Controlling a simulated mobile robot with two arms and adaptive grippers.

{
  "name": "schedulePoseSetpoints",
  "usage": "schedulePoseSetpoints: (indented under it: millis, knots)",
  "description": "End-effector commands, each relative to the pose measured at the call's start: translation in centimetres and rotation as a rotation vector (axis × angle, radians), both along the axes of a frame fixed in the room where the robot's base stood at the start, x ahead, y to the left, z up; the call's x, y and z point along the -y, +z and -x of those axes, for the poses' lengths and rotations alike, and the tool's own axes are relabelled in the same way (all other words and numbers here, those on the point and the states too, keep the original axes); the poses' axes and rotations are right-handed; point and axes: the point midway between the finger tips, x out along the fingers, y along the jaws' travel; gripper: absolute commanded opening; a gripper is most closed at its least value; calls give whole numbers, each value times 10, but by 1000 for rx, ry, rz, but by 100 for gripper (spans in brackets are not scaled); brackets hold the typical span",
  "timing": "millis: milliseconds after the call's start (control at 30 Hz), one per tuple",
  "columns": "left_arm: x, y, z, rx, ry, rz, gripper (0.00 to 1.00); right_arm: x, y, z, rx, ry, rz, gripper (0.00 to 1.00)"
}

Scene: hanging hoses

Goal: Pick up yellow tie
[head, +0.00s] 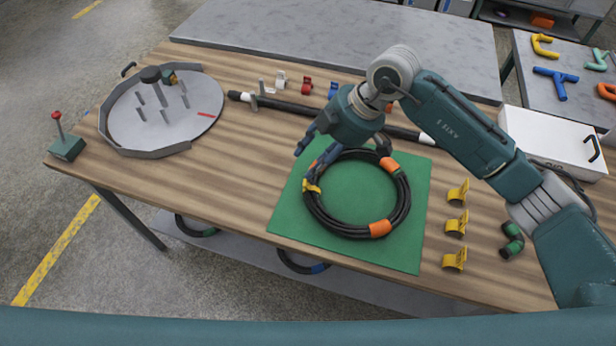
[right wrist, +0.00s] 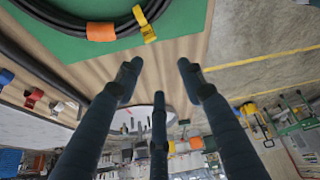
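A coiled black hose (head: 333,228) lies on a green mat (head: 290,220). A yellow tie (head: 311,187) sits around the coil's left side; it also shows in the right wrist view (right wrist: 145,24), at the top, with its tab sticking out. Three more yellow ties (head: 456,224) stand in a column on the table right of the mat. My right gripper (head: 309,152) is above the coil's upper left part, close to the tie on the hose. In the right wrist view its fingers (right wrist: 155,85) are spread apart with nothing between them. My left gripper is not in view.
Orange bands (head: 381,228) wrap the coil. A round grey tray (head: 125,125) with upright pegs stands at the left. A black rod (head: 290,106) lies behind the mat, near small clips (head: 306,87). A white box (head: 550,140) is at the right. The table's front left is clear.

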Motion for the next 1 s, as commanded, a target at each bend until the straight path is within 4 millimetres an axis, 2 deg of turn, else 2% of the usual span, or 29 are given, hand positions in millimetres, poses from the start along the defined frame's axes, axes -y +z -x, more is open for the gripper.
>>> schedulePoseSetpoints:
  millis: [33,133,333,633,800,1000]
  knots:
    - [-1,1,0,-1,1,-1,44,11,-3,-4,-6,-25,42,39]
    - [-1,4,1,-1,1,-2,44,17,-13,-7,-15,-50,80,39]
    - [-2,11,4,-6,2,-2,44,6,-43,-9,-17,-52,80,39]
    - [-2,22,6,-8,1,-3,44,1,-68,-8,-17,-51,78,39]
    - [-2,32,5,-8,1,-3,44,-4,-95,-8,-16,-49,76,39]
    - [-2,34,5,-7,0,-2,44,-9,-108,-10,-11,-49,76,39]
